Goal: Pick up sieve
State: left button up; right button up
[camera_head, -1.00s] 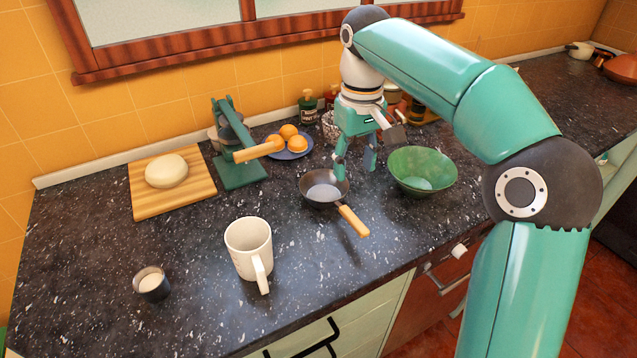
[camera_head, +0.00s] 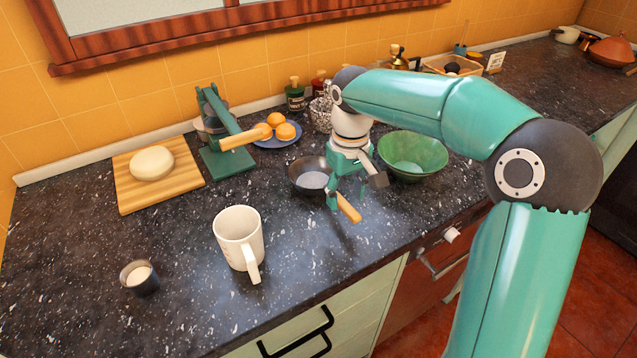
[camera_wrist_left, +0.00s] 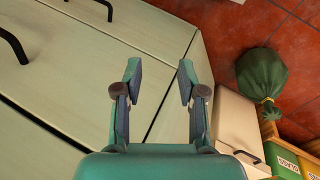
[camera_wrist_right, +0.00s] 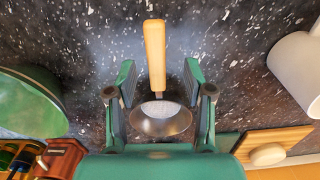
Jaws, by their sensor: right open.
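The sieve (camera_head: 312,181) is a small dark round bowl with a pale mesh-like inside and a wooden handle (camera_head: 349,207). It lies on the dark speckled counter, its handle pointing toward the front. My right gripper (camera_head: 347,192) is low over the handle and hides part of it. In the right wrist view the sieve bowl (camera_wrist_right: 160,121) shows below my right gripper (camera_wrist_right: 157,76). Its open fingers stand on either side of the handle (camera_wrist_right: 155,50), with gaps to both. My left gripper (camera_wrist_left: 160,72) is open and empty over cabinet fronts; the head view does not show it.
A green bowl (camera_head: 428,150) stands close right of my right gripper. A white mug (camera_head: 238,236) and a small dark cup (camera_head: 140,278) stand at front left. Behind are a green press (camera_head: 227,160), a plate of oranges (camera_head: 268,142) and a board with dough (camera_head: 130,192). Counter left of the handle is clear.

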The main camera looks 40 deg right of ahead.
aim_at(347, 206)
jog(key=f, duration=0.4)
jog(key=shift+s+d+f, duration=0.1)
jog(key=shift+s+d, duration=0.05)
jog(key=shift+d, duration=0.05)
grip_shut()
